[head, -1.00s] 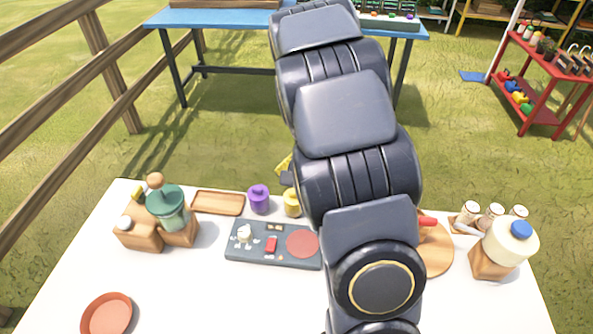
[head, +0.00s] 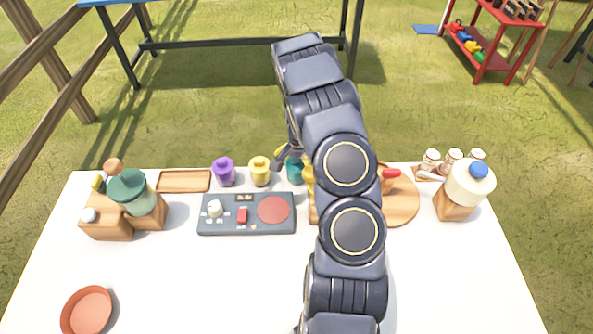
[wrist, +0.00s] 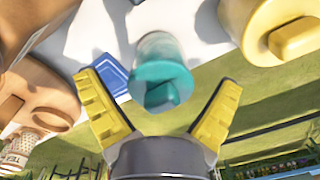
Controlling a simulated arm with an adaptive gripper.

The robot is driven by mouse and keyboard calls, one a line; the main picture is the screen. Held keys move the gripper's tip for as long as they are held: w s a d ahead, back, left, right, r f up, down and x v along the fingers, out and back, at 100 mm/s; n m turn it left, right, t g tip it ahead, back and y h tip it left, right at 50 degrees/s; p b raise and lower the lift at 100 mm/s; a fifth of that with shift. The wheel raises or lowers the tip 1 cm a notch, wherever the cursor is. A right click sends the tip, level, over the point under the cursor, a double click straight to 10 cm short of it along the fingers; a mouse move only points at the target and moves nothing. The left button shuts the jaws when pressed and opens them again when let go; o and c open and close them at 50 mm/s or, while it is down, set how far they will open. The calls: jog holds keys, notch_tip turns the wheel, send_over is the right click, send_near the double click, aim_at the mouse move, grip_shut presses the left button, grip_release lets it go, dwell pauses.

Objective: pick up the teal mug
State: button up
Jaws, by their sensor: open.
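The teal mug (wrist: 160,72) is in the middle of the wrist view, ahead of and between the yellow fingers of my gripper (wrist: 160,108). The fingers are spread wide and empty, and the mug does not look held. In the head view the teal mug (head: 295,169) is at the far edge of the white table, just right of the yellow mug (head: 260,172), partly hidden by my arm. My gripper is largely hidden behind the arm there.
A purple mug (head: 224,172) stands left of the yellow one. A grey control panel (head: 246,227) lies in front. A round wooden board (head: 402,207) is to the right, with a blender-like jar (head: 468,184) beyond. The table's front left is mostly clear, apart from a terracotta dish (head: 75,318).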

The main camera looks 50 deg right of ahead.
jog(key=shift+f, duration=0.95)
jog(key=c, duration=1.2)
jog(key=shift+o, duration=0.2)
jog(key=shift+r, duration=0.1)
